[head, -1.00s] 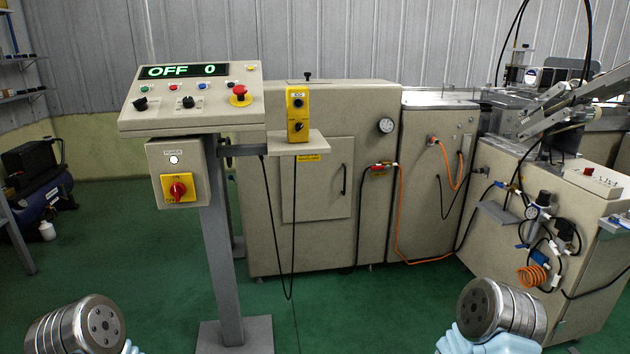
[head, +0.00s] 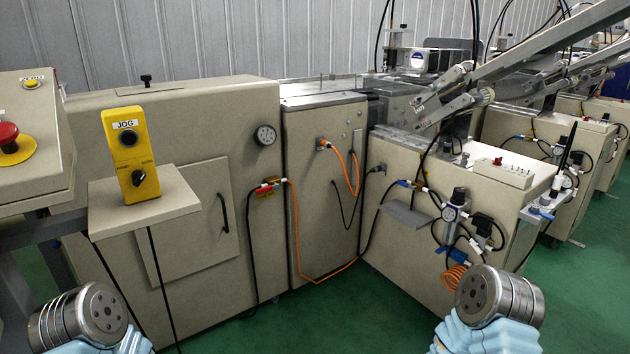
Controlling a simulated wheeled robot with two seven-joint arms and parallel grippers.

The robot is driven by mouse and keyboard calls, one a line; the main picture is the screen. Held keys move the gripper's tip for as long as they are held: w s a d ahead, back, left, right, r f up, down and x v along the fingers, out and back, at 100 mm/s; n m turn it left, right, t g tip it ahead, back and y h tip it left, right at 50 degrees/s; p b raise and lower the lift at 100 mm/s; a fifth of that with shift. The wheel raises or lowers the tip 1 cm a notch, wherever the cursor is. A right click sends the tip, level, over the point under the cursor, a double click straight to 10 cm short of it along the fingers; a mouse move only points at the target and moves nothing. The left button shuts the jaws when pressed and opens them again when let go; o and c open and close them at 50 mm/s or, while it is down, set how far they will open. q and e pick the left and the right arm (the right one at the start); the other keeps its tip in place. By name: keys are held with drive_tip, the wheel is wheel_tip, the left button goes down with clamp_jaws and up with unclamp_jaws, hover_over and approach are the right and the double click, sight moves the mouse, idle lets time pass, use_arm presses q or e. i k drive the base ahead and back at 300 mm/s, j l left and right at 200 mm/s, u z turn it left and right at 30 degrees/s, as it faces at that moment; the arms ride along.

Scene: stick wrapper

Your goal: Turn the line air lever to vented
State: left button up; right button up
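A small red fitting with a yellow tag (head: 266,188) sits on the hose line on the front of the cream machine. Black hose runs down from it and orange hose runs to its right. It may carry the line air lever, but it is too small to read its position. An air regulator with a round gauge (head: 450,213) and blue fittings is on the right cabinet. Metal round ends of my two arms show at the bottom left and bottom right, both well short of the machine. No gripper fingers show.
A yellow JOG box (head: 130,155) stands on a shelf at the left, next to a console with a red button (head: 9,138). A coiled orange hose (head: 455,278) hangs at the right cabinet. Green floor (head: 350,310) is clear in front.

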sight(270, 188)
drive_tip(key=i+l+z, duration=0.1)
drive_tip(key=z, duration=0.25)
drive_tip(key=i+z, duration=0.5)
drive_tip(key=z, duration=0.2)
drive_tip(key=i+l+u, duration=0.2)
drive_tip(key=i, duration=0.15)
drive_tip(key=i+l+u, duration=0.2)
drive_tip(key=i+l, duration=0.05)
drive_tip(key=i, duration=0.1)
